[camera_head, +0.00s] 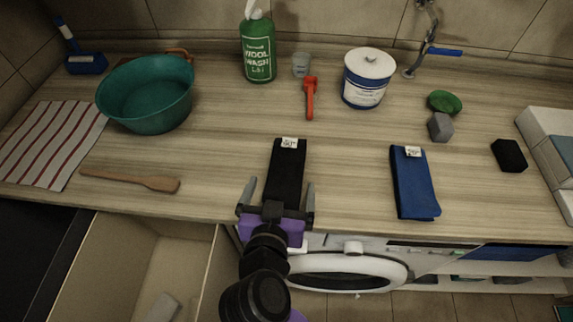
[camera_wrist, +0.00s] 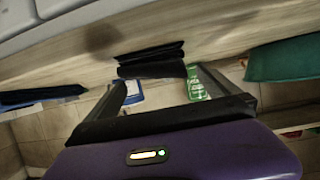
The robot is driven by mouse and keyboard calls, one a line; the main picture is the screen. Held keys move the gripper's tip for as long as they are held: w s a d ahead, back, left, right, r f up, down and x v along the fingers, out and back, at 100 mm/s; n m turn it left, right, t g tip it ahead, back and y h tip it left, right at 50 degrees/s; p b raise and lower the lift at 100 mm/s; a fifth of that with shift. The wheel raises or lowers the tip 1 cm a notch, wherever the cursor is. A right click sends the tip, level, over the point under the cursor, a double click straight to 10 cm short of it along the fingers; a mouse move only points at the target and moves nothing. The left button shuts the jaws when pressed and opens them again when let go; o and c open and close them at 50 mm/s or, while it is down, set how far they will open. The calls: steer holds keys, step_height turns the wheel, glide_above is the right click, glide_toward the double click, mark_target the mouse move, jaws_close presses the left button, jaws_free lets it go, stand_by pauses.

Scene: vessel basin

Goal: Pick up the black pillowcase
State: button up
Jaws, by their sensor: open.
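The black pillowcase (camera_head: 288,165) lies folded flat near the front edge of the wooden counter, with a white label at its far end. In the wrist view the dark folded stack (camera_wrist: 150,61) shows just beyond the fingertips. My gripper (camera_head: 278,185) is open and empty at the counter's front edge, its two fingers on either side of the pillowcase's near end. I cannot tell whether a finger touches the cloth. The gripper's body hides the near end of the pillowcase in the head view.
A blue folded cloth (camera_head: 414,182) lies to the right. A wooden spoon (camera_head: 131,180) lies left, near a teal basin (camera_head: 147,94). Below are an open drawer (camera_head: 211,270) and a washing machine (camera_head: 347,270).

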mark_target(284, 180)
steer(key=x, duration=0.1)
steer(key=p+x, duration=0.1)
steer(key=x, duration=0.2)
steer(key=shift+w+d+r, duration=0.15)
steer(key=shift+w+r, duration=0.15)
steer(key=shift+w+f+p, duration=0.3)
steer(key=shift+w, duration=0.15)
steer(key=c, duration=1.7)
